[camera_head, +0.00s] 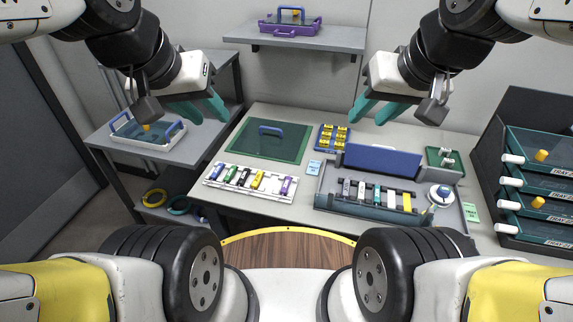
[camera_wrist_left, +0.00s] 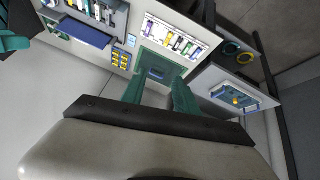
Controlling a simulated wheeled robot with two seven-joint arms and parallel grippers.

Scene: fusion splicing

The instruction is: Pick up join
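No single thing in view is clearly marked as the join. A grey-blue device (camera_head: 372,190) with a raised blue lid stands on the table and holds a row of coloured pieces. A white rack (camera_head: 250,195) with several coloured pieces lies left of it, and shows in the left wrist view (camera_wrist_left: 202,47). My left gripper (camera_head: 203,113) is open and empty, high over the left side of the table; its teal fingers stand apart in the left wrist view (camera_wrist_left: 160,95). My right gripper (camera_head: 368,115) is open and empty above the back of the table.
A green mat (camera_head: 244,140) with a blue handle lies behind the rack. A blue tray of yellow pieces (camera_head: 333,137) sits by the device. A white tray (camera_head: 176,139) stands on the left side table, a purple tray (camera_head: 290,30) on the wall shelf. Drawers (camera_head: 543,190) stand right.

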